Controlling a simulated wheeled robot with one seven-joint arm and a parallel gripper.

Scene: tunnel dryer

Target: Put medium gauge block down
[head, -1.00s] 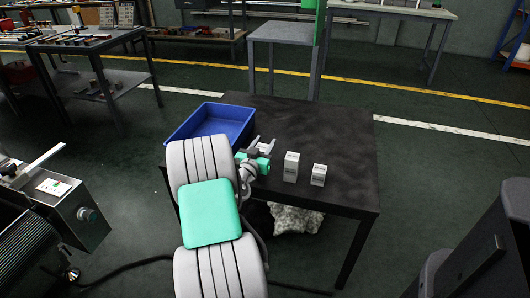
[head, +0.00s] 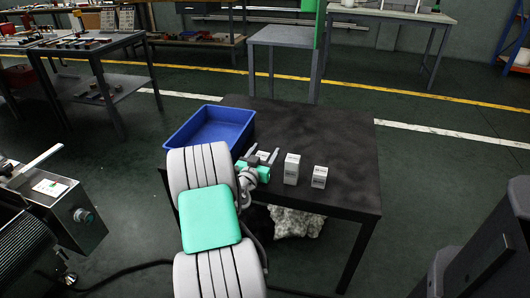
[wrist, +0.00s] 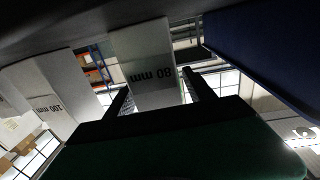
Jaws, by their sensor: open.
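The medium gauge block (head: 263,155), a pale block with a mm label, stands on the dark table (head: 345,150) beside the blue bin. It also shows in the wrist view (wrist: 146,55), upside down, its label reading 60 or 80 mm. My gripper (head: 262,153) is open, one finger on each side of the block; the fingers also show in the wrist view (wrist: 160,93), with gaps to the block. A tall gauge block (head: 291,169) stands right of it, and it shows in the wrist view with a 100 mm label (wrist: 48,100). A short gauge block (head: 319,177) stands further right.
The blue bin (head: 246,131) sits at the table's back left, close to my gripper, and looks empty. The table's right and back parts are clear. A grey stand (head: 281,36) is behind. A machine with a knob (head: 85,215) is at the left.

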